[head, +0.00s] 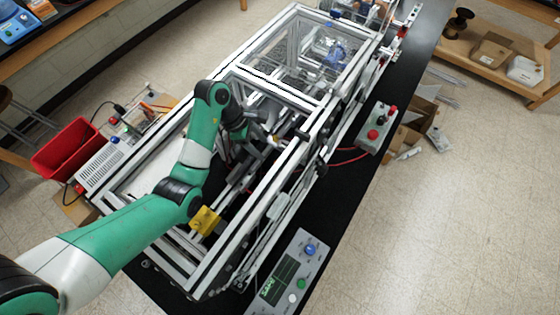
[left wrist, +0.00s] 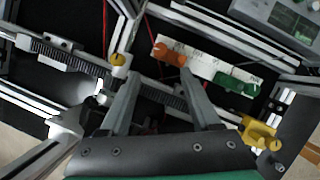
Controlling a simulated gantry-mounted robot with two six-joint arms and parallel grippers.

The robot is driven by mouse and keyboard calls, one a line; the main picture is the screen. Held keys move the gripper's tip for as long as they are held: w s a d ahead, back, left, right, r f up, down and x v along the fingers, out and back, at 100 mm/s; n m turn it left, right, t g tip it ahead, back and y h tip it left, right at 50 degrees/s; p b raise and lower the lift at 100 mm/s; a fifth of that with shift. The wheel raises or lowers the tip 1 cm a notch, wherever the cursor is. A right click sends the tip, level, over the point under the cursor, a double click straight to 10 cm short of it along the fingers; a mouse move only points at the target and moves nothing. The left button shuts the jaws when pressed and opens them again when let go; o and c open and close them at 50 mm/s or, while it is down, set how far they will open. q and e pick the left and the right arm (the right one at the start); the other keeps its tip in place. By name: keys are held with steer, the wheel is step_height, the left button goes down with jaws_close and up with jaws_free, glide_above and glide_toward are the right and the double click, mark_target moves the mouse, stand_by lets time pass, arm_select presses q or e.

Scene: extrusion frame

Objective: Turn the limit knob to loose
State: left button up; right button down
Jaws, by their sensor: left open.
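My left gripper (head: 272,138) reaches down inside the aluminium frame in the head view. In the left wrist view its two fingers (left wrist: 157,76) are spread, with nothing between them. A yellow knob-like part (left wrist: 258,132) is at lower right, right of the fingers. My right gripper is not in view.
Aluminium rails (head: 225,245) surround my left gripper closely. A small round yellow part (left wrist: 118,60) sits left of the fingers. A control panel with a screen (head: 290,270) and a red-button box (head: 376,128) stand on the black bench to the right.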

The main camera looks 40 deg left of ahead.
arm_select(q)
steer(key=b+x, duration=0.1)
steer(key=x, duration=0.9)
steer(key=shift+d+f+b, duration=0.2)
steer(key=shift+b, duration=0.2)
jaws_close()
